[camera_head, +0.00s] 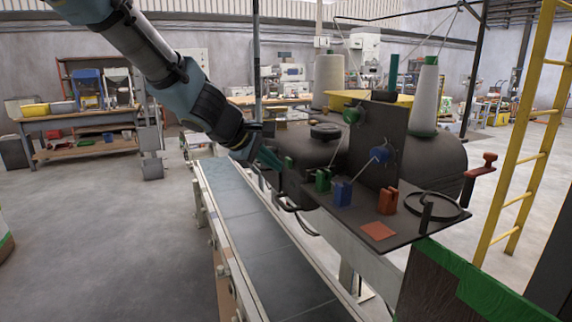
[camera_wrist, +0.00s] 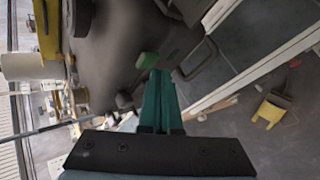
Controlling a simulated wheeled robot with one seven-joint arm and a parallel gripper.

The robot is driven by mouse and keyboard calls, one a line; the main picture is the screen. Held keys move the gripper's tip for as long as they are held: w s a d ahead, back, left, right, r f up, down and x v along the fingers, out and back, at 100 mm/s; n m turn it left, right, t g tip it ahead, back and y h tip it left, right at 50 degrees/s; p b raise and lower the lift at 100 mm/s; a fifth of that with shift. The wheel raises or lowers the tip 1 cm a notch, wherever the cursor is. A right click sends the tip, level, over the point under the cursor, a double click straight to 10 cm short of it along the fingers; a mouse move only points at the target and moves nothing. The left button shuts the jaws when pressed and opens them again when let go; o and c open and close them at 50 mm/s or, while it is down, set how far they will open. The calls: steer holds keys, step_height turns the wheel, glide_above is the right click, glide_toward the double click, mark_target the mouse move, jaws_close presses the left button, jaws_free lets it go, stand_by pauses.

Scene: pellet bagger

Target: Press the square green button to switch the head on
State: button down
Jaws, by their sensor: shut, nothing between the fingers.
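My gripper (camera_head: 270,158) is shut and empty, its teal fingers pointing down and right at the near side of the dark machine head (camera_head: 305,145). In the wrist view the fingers (camera_wrist: 160,74) lie together, and a small green block (camera_wrist: 147,60) shows just beyond and left of their tips. I cannot tell whether the tips touch it. In the head view a green block (camera_head: 323,180) stands right of the fingertips. Whether it is the same piece, or the square button, is unclear.
A blue block (camera_head: 342,193) and a red block (camera_head: 387,201) stand on the dark plate, with an orange square (camera_head: 378,231) in front. A conveyor (camera_head: 250,225) runs below my gripper. A yellow ladder (camera_head: 520,150) stands at right. Open floor lies left.

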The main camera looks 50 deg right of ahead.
steer(key=shift+s+d, duration=0.2)
steer(key=shift+d, duration=0.25)
stand_by(0.8)
steer(key=shift+w+a+b, duration=0.35)
steer(key=shift+a+b, duration=0.05)
steer(key=shift+a, duration=0.5)
steer(key=w+a+b, duration=0.2)
steer(key=a, duration=0.3)
steer(key=shift+a, duration=0.3)
steer(key=shift+w, duration=0.1)
stand_by(0.4)
